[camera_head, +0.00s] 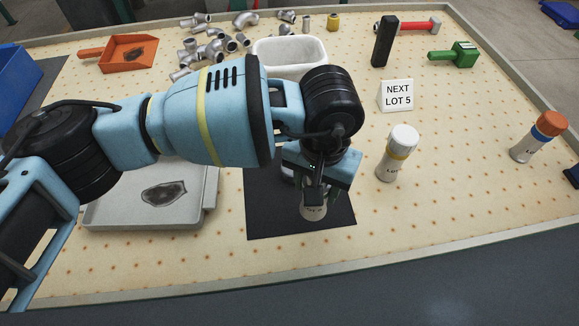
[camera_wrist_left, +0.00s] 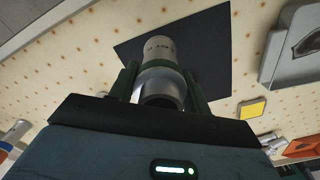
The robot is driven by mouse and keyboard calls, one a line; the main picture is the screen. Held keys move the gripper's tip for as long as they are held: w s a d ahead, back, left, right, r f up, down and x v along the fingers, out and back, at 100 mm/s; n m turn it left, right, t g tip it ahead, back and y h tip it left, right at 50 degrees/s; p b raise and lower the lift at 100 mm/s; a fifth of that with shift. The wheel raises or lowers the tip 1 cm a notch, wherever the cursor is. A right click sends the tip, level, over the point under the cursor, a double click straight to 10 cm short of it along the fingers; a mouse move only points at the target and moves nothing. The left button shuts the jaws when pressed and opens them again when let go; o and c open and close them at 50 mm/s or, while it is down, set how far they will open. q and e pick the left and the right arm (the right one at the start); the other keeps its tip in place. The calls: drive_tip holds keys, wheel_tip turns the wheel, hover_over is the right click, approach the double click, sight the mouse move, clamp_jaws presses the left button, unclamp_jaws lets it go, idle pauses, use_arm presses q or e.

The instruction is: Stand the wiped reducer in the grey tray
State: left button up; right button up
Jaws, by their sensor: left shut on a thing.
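My left gripper (camera_head: 314,190) points down over the black mat (camera_head: 265,215). It is shut on a pale cylinder (camera_head: 313,210) with lettering on its side. The grey tray (camera_head: 105,211) lies left of the mat, with a dark stained patch inside.
A white bin (camera_head: 289,50) and several metal fittings (camera_head: 211,47) are behind. The front right of the table is clear.

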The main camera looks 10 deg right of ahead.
use_arm(q)
drive_tip(key=shift+s+d+r, duration=0.25)
drive_tip(key=shift+s+d, duration=0.8)
drive_tip(key=shift+d, duration=0.05)
use_arm(e)
drive_tip(key=shift+s+f, duration=0.25)
drive_tip(key=shift+f, duration=0.05)
use_arm(q)
drive_tip(key=shift+a, duration=0.15)
use_arm(e)
drive_tip(key=shift+s+a, duration=0.1)
drive_tip(key=shift+a, duration=0.05)
